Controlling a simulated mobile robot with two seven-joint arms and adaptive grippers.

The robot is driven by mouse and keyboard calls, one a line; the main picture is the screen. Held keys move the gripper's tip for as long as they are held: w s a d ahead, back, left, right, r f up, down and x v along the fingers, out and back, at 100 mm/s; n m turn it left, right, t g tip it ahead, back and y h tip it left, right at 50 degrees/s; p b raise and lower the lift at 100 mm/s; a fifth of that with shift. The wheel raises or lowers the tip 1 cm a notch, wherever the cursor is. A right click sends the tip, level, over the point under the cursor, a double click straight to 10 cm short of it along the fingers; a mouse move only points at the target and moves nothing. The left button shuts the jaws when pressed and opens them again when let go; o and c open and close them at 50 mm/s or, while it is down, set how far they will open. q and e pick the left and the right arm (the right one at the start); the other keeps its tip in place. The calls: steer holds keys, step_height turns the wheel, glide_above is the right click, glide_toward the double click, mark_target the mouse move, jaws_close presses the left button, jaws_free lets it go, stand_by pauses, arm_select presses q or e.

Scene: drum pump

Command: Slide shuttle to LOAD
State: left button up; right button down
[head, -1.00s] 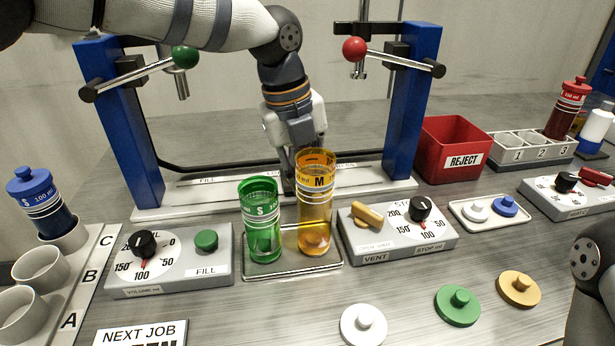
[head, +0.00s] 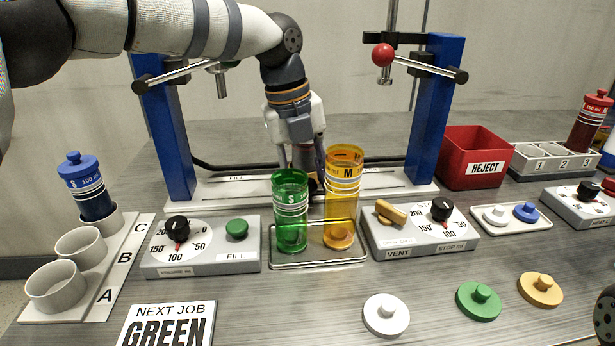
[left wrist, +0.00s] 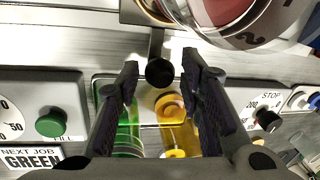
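The base rail (head: 400,190) runs between two blue posts, with a FILL label at its left; any LOAD label is not readable. A black round knob on a stem (left wrist: 160,72), probably the shuttle's handle, lies between the fingertips of my left gripper (left wrist: 160,68). The fingers stand apart, with gaps on both sides of the knob. In the head view my left gripper (head: 306,182) is low over the rail, behind the green S cylinder (head: 290,215) and amber M cylinder (head: 342,190). The shuttle body is mostly hidden there. My right gripper is out of view.
The cylinders stand in a tray (head: 320,264) just in front of the gripper. FILL (head: 205,262) and VENT (head: 425,250) dial boxes flank it. A red-ball lever (head: 383,55) is at the right post. A red REJECT bin (head: 475,150) stands right. A clear round vessel marked 2 (left wrist: 240,20) is close.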

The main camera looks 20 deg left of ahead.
arm_select(q)
step_height(320, 180, up, 12)
steer(key=s+a, duration=0.1)
steer(key=a, duration=0.1)
stand_by(0.4)
steer(key=shift+s+f, duration=0.1)
steer(key=shift+f, duration=0.05)
